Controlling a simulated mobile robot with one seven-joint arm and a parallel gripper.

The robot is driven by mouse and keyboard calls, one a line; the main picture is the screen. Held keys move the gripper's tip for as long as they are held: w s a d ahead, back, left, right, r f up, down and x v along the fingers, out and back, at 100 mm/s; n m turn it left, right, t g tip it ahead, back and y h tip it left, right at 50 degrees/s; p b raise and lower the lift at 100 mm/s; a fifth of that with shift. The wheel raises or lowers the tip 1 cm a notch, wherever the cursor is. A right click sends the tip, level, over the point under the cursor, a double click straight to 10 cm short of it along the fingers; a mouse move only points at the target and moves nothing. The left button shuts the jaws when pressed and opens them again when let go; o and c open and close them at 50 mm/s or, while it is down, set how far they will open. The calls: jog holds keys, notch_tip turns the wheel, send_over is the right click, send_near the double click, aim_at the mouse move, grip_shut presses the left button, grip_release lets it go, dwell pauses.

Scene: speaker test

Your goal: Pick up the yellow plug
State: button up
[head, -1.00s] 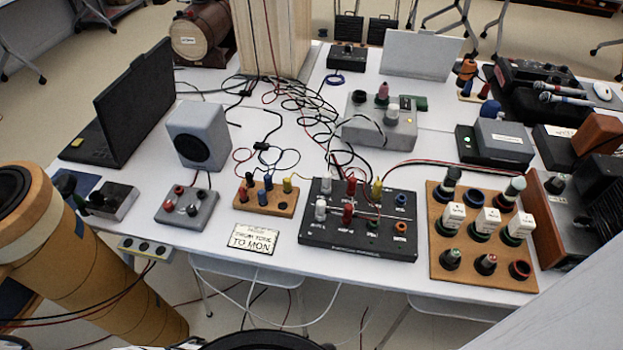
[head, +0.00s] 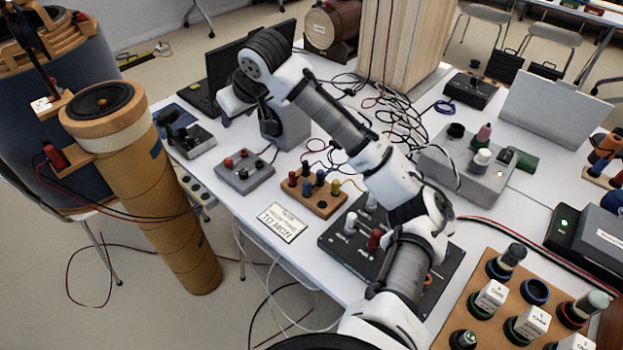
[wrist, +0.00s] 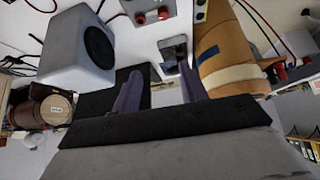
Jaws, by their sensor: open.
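In the earlier head view another yellow plug stood on the black panel (head: 335,250); my arm now covers that part. My gripper (wrist: 160,90) is open and empty in the wrist view, with two purplish fingers apart. In the head view it is at the far end of my arm, above the table's left part near the laptop, away from the wooden block. No yellow plug shows in the wrist view.
A grey speaker (wrist: 72,48) is left of my fingers in the wrist view. A large tan cylinder (wrist: 222,50) is right of them. A grey box (head: 246,174) with red terminals and a label card (head: 283,222) flank the wooden block. Loose cables lie behind it.

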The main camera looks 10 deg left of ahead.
jog(key=d+f+m+g+h, duration=0.1)
jog(key=d+f+m+h, duration=0.15)
jog(key=d, duration=0.75)
jog(key=m+g+h, duration=0.2)
jog(key=g+h, duration=0.1)
send_over(336, 181)
jog(key=shift+n, duration=0.25)
notch_tip(336, 181, down, 9)
jog(key=shift+w+r, duration=0.1)
jog(key=shift+f+p, duration=0.9)
jog(key=shift+f, duration=2.1)
grip_shut()
